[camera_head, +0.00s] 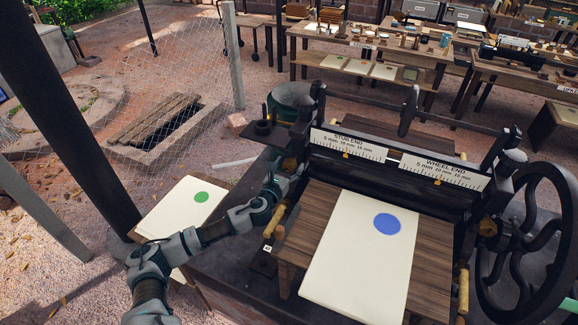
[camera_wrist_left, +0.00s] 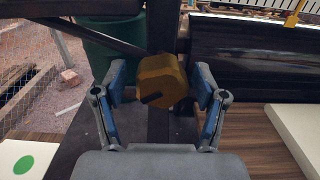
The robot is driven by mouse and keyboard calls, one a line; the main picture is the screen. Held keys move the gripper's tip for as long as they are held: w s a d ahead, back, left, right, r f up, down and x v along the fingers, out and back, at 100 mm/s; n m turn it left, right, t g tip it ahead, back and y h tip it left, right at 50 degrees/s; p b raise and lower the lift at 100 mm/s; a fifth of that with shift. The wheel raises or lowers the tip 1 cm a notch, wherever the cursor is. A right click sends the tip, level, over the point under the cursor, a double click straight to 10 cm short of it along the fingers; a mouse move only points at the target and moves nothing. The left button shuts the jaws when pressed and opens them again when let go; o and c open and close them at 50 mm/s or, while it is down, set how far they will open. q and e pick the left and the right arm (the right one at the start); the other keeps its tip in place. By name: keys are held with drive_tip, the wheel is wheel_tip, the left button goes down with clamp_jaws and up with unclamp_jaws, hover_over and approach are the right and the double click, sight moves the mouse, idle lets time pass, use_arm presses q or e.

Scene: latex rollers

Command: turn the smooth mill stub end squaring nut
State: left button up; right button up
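The smooth mill (camera_head: 390,175) stands at the right of the head view, with its STUB END scale (camera_head: 348,145) on the left side. My left gripper (camera_head: 277,184) reaches the mill's stub end from the left. In the left wrist view a brass-coloured, faceted nut (camera_wrist_left: 160,80) with a dark slot sits between the fingertips of my left gripper (camera_wrist_left: 159,76). The fingers are apart, one on each side of the nut. The left pad shows a gap to it; the right pad is close, and I cannot tell whether it touches. In the head view my gripper hides the nut. My right gripper is not in view.
A pale sheet with a blue dot (camera_head: 356,252) lies on the mill's wooden board. A sheet with a green dot (camera_head: 183,212) lies at the left. A large handwheel (camera_head: 527,245) stands at the right. A dark post and a wire fence (camera_head: 180,70) are at the left.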

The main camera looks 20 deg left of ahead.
use_arm(q)
drive_tip(key=c, duration=0.9)
drive_tip(key=shift+m, duration=0.9)
drive_tip(key=o, duration=1.1)
drive_tip(key=shift+o, duration=0.2)
drive_tip(key=shift+s, duration=0.1)
drive_tip(key=s, duration=1.1)
drive_tip(key=shift+s, duration=0.35)
drive_tip(key=shift+a, duration=0.1)
drive_tip(key=shift+f, duration=0.1)
